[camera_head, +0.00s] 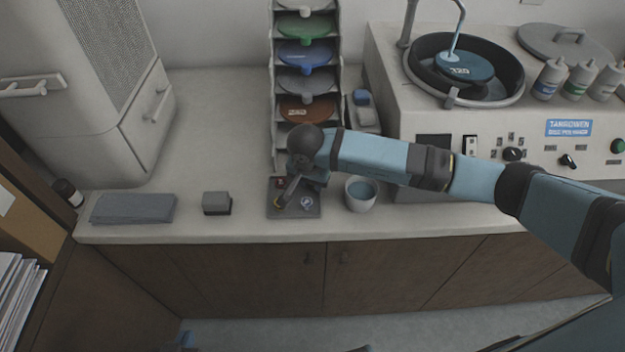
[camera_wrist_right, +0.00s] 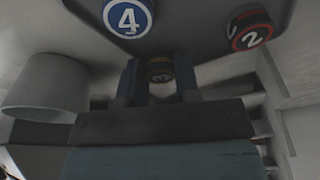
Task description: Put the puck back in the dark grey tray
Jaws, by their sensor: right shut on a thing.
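The dark grey tray (camera_head: 312,213) lies on the counter near its front edge. My right gripper (camera_head: 280,202) reaches down over the tray's left front part. In the right wrist view it is shut on a dark puck with a yellow rim and the number 3 (camera_wrist_right: 160,70). I cannot tell whether this puck touches the tray. A blue puck marked 4 (camera_wrist_right: 128,18) and a red-rimmed puck marked 2 (camera_wrist_right: 250,30) sit in the tray (camera_wrist_right: 190,25). My wrist hides part of the tray in the head view. My left gripper is not in view.
A white cup (camera_head: 361,195) stands close right of the tray. A small grey block (camera_head: 216,203) and a folded grey cloth (camera_head: 133,209) lie to its left. A rack of coloured discs (camera_head: 307,55) rises behind. The polishing machine (camera_head: 440,115) stands at right.

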